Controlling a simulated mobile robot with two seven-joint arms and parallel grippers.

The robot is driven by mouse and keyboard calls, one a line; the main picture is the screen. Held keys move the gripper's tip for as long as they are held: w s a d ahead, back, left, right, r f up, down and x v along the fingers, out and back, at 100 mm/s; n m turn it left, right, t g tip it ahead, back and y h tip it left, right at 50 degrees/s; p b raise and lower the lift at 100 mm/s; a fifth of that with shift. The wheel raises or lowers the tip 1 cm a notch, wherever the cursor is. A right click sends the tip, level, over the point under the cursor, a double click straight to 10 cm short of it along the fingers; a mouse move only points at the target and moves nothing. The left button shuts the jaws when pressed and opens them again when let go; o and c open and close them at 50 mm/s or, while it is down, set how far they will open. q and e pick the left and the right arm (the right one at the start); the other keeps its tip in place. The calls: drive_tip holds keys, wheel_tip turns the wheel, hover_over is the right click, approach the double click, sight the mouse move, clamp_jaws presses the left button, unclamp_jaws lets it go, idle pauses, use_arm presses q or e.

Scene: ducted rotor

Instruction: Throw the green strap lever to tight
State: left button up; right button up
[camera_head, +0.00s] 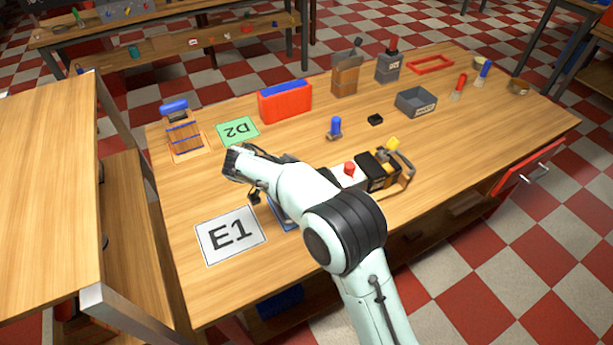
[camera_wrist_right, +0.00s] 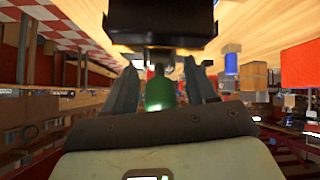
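The green strap lever appears to be the green upright piece (camera_wrist_right: 160,90) between the fingers of my right gripper (camera_wrist_right: 160,68) in the right wrist view. Small gaps show on both sides of it, so the gripper looks open around it. A black block (camera_wrist_right: 160,25) is at the top of that view, just beyond the fingertips. In the head view my right gripper (camera_head: 253,196) hangs over the near left of the table, above the E1 card's right side. My forearm hides most of what is under it there, and the green lever does not show. My left gripper is not in view.
A wooden crate with blue straps (camera_head: 184,138) is at left. A red and blue box (camera_head: 285,102), wooden block (camera_head: 344,80) and grey bin (camera_head: 416,102) stand behind. A red drawer (camera_head: 528,165) sticks out.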

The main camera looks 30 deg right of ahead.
drive_tip(key=shift+r, duration=0.1)
drive_tip(key=p+v, duration=0.1)
drive_tip(key=v, duration=1.2)
drive_tip(key=shift+a, duration=0.1)
